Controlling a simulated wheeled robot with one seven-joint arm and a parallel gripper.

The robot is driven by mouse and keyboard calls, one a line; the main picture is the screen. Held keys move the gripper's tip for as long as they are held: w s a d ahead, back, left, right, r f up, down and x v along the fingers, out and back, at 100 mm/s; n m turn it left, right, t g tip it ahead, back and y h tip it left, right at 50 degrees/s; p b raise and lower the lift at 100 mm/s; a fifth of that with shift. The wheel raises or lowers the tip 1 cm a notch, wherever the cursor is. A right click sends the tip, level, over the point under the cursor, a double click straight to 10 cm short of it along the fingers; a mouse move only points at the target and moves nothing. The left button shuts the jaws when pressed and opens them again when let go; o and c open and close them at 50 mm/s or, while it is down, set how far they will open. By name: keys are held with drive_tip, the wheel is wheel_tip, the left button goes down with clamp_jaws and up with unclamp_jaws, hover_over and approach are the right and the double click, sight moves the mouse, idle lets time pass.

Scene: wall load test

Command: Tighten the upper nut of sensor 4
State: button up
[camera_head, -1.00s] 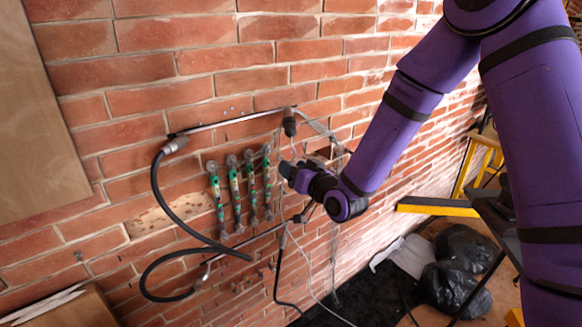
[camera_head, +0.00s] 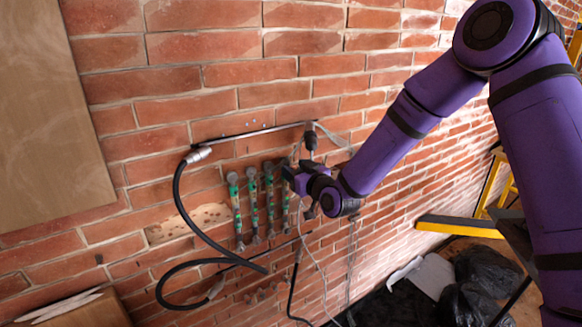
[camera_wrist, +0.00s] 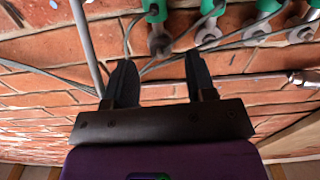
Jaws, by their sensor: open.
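Several slim green sensors stand upright in a row on the brick wall in the head view. The rightmost sensor (camera_head: 285,206) is partly covered at its top by my gripper (camera_head: 291,178). No numbers are legible, so I cannot tell which is sensor 4. In the wrist view, my gripper (camera_wrist: 161,58) is open, with two dark fingers apart and nothing between them. A round grey nut (camera_wrist: 160,42) below a green sensor end (camera_wrist: 156,10) lies beyond the gap between the fingertips, apparently not touched. Similar nuts (camera_wrist: 208,38) sit to its right.
A metal bar (camera_head: 255,132) runs above the sensors. A thick black hose (camera_head: 184,205) loops at the left. Thin cables (camera_wrist: 60,75) cross near my fingers. A wooden board (camera_head: 45,110) covers the far left wall. Black bags (camera_head: 487,270) lie at lower right.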

drive_tip(key=shift+x, duration=1.4)
drive_tip(key=c, duration=0.9)
drive_tip(key=shift+m, duration=2.4)
drive_tip(key=shift+c, duration=0.2)
drive_tip(key=o, duration=0.9)
drive_tip(key=shift+o, duration=0.2)
drive_tip(key=shift+s+d, duration=0.1)
drive_tip(key=shift+s, duration=0.05)
drive_tip(key=v, duration=1)
drive_tip(key=shift+s+d, duration=0.2)
drive_tip(key=shift+s, duration=0.05)
